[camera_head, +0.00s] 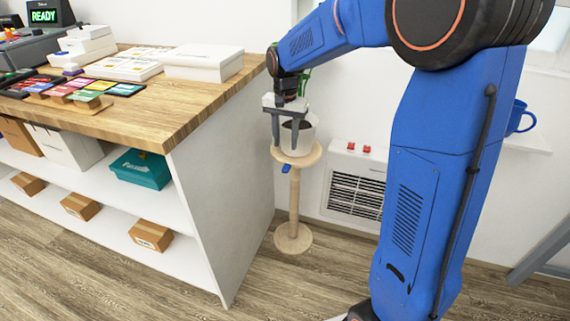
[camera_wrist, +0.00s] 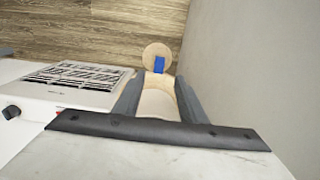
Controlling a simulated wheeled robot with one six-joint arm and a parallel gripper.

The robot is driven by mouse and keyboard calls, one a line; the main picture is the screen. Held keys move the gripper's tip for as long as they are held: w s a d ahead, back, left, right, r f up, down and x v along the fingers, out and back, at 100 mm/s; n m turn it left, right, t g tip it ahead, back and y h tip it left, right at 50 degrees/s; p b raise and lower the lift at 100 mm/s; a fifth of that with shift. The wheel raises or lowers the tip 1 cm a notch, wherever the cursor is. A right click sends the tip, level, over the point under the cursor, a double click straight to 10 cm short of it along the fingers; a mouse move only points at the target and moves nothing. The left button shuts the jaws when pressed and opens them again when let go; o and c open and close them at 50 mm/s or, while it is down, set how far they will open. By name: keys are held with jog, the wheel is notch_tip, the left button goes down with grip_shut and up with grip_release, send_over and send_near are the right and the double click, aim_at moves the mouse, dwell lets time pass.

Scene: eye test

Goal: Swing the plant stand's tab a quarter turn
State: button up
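The plant stand (camera_head: 293,200) is pale wood, with a round top, a thin post and a round foot. It stands upright beside the counter. Its small blue tab (camera_head: 286,168) sticks out just under the top, and in the wrist view the tab (camera_wrist: 159,64) shows against the round foot (camera_wrist: 152,48). A white pot (camera_head: 309,136) with dark soil sits on the top. My gripper (camera_head: 285,143) is at the pot's near left side, above the tab. Its fingers are spread apart with nothing seen gripped; in the wrist view the gripper (camera_wrist: 159,82) frames the pale pot and stand top. Whether a finger touches the pot I cannot tell.
A wood-topped counter (camera_head: 165,110) with shelves of boxes stands close on the left. A white wall heater (camera_head: 355,185) with red switches is just right of the stand. A blue mug (camera_head: 518,118) is at the right. Open floor lies in front.

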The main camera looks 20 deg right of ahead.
aim_at(285, 168)
notch_tip(285, 168, down, 10)
jog(key=shift+f, duration=0.1)
dwell(0.4)
grip_shut()
